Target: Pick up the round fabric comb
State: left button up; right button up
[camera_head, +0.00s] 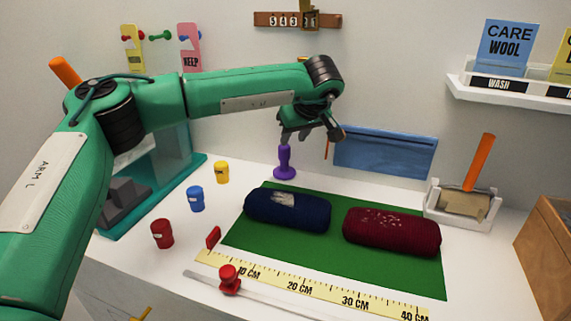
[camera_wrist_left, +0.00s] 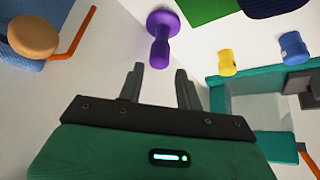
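A purple knobbed tool with a round flared base (camera_head: 285,163) stands upright on the white surface behind the green mat; I cannot tell for sure that it is the round fabric comb. It also shows in the left wrist view, ahead of the fingers (camera_wrist_left: 159,35). My left gripper (camera_head: 310,134) hangs above and slightly right of it, open and empty. In the left wrist view its fingers (camera_wrist_left: 158,84) are apart, with the purple tool beyond them, not touching. A tan round disc (camera_wrist_left: 33,35) shows at the upper left there. My right gripper is out of view.
A navy roll (camera_head: 288,212) and a dark red roll (camera_head: 392,231) lie on the green mat (camera_head: 240,235). Yellow (camera_head: 221,172), blue (camera_head: 195,198) and red (camera_head: 162,233) pots stand left. A blue panel (camera_head: 385,154) is behind; an orange-handled holder (camera_head: 462,206) stands right.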

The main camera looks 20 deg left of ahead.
aim_at(287, 148)
pick_arm(q)
jog(key=x, duration=0.4)
jog(key=shift+w+a+f, duration=0.1)
jog(key=shift+w+f, duration=0.05)
jog(key=shift+x, duration=2.75)
jog(key=shift+a, duration=0.15)
jog(key=c, duration=0.6)
